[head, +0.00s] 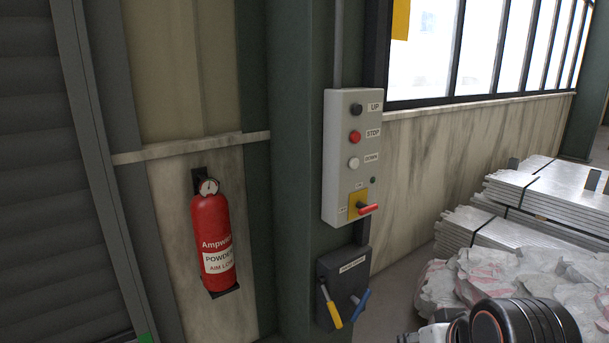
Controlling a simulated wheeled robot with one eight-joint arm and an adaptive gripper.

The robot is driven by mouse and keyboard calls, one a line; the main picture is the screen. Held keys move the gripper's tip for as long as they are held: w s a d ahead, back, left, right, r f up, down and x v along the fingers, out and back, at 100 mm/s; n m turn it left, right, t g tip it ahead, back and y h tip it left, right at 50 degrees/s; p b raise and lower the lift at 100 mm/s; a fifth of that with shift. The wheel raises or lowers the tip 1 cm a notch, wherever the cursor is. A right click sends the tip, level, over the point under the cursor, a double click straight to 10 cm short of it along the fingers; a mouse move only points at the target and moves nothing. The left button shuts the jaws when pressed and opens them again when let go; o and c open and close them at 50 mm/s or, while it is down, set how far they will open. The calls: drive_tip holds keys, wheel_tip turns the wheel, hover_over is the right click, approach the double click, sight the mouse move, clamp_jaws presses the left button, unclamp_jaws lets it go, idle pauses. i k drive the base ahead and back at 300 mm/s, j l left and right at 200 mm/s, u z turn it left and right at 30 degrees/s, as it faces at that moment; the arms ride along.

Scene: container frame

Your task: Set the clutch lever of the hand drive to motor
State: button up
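The hand drive is a dark box (335,268) low on the green post, with a small white label whose words are too small to read surely. A lever with a yellow grip (333,312) is on its front left; its rod slants down to the right, grip end lowest. A lever with a blue grip (361,305) is at its right, slanting up to the right. I cannot tell from the labels which one is the clutch lever, or where motor is marked. My gripper's fingers are not in view; part of my arm shows at the bottom right, apart from the box.
Above the box is a grey control panel (339,190) with UP, STOP and DOWN buttons and a red rotary handle (369,209) on a yellow plate. A red fire extinguisher (212,235) hangs left. Stacked metal sheets (540,195) and crumpled wrapped material (490,275) fill the right.

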sight(321, 280)
drive_tip(key=u, duration=1.25)
drive_tip(key=z, duration=1)
drive_tip(key=l+z, duration=0.1)
drive_tip(key=l, duration=0.2)
drive_tip(key=k+l+z, duration=0.1)
drive_tip(key=l, duration=0.15)
